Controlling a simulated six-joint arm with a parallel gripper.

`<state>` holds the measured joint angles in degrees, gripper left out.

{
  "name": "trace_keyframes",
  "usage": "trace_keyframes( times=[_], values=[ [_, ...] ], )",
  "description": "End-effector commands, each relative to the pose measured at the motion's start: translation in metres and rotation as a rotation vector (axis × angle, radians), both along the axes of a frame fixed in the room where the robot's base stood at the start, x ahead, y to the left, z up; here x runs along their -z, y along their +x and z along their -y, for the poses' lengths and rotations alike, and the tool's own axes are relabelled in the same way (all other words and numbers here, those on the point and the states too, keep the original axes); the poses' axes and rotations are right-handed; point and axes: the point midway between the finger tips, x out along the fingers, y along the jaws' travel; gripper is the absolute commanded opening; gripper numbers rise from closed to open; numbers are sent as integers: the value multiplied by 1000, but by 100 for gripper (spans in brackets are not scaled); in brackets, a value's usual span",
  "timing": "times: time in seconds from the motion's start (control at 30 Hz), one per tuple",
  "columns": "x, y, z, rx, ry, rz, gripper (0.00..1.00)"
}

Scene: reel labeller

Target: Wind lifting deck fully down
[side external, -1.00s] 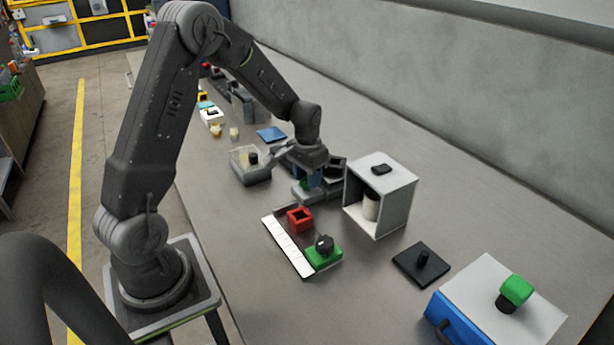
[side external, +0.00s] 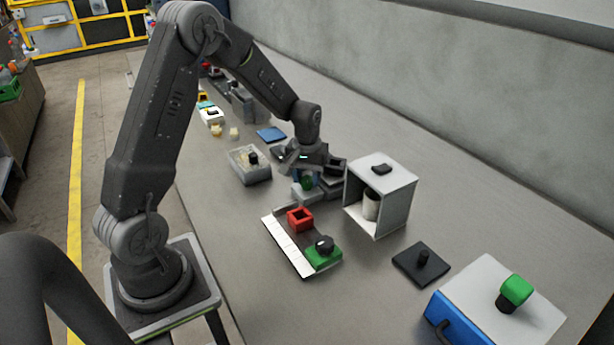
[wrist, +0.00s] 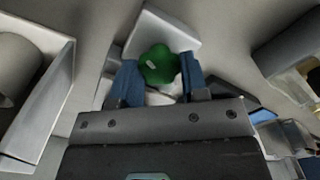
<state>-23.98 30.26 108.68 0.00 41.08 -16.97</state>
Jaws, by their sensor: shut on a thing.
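A green lobed knob (wrist: 158,66) sits on a small pale grey device (wrist: 172,28), which appears to be the lifting deck. My gripper (wrist: 159,74) is shut on the knob, with one blue finger on each side. In the side external view my gripper (side external: 307,179) points down at the green knob (side external: 308,184), over the pale grey body (side external: 301,195). The arm hides much of the device, and the height of its deck cannot be told.
An open-fronted white box (side external: 404,197) with a cylinder inside stands close to the right of my gripper. A clear-walled bin (side external: 252,175) stands to the left. A tray with a red square (side external: 299,219) and a green block (side external: 324,257) lies in front.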

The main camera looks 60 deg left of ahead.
Motion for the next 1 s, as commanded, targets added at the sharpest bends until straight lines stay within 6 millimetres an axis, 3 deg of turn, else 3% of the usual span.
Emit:
trace_keyframes(
  times=[0.5,0.53,0.6,0.77,1.0],
  values=[
    [-1,1,0,-24,1,2,17],
    [-1,1,0,-24,1,2,44],
    [-1,1,0,-23,1,2,51],
    [-1,1,0,-23,1,2,66],
    [0,1,1,-19,-1,3,66]
  ],
)
